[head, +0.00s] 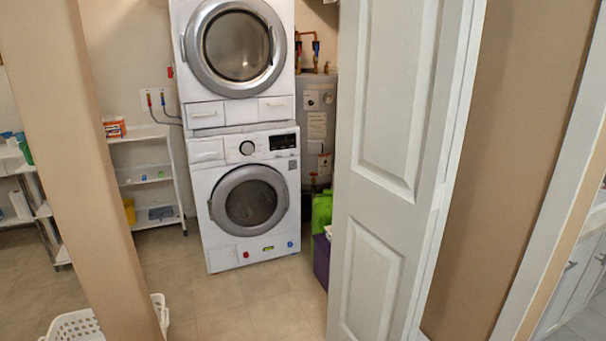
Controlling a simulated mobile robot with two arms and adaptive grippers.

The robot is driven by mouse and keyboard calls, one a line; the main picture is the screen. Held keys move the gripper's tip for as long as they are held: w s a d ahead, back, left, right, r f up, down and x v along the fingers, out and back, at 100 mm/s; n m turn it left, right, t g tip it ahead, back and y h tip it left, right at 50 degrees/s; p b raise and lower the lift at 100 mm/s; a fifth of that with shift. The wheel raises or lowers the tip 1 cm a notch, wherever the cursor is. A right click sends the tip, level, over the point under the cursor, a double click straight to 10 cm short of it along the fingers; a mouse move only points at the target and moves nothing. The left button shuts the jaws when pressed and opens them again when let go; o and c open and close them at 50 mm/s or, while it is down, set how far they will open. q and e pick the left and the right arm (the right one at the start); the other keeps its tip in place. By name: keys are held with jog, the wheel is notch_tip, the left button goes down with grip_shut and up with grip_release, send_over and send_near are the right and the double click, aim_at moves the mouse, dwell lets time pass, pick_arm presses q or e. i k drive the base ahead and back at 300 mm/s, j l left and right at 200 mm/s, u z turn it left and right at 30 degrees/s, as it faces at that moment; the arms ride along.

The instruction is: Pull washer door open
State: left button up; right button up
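The washer (243,193) is the lower white machine of a stack at the back of a small laundry room. Its round washer door (249,201) has a grey ring and dark glass, and it looks shut. A white dryer (238,60) with a similar round door sits on top of it. Neither of my grippers shows in the head view, and the machines stand some distance ahead of me.
A folded white panel door (388,160) stands at the right of the opening, and a tan wall post (88,150) at the left. A white laundry basket (75,327) is at the lower left. White shelves (150,173) stand left of the washer. The tiled floor (245,308) between is clear.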

aim_at(217, 207)
jog(key=i+j+z, duration=0.45)
jog(key=i, duration=0.2)
jog(key=i+j+z, duration=0.4)
jog(key=i+j, duration=0.5)
jog(key=i+j+z, duration=0.15)
jog(key=i+j, duration=0.8)
jog(key=j, duration=0.15)
jog(key=z, duration=0.05)
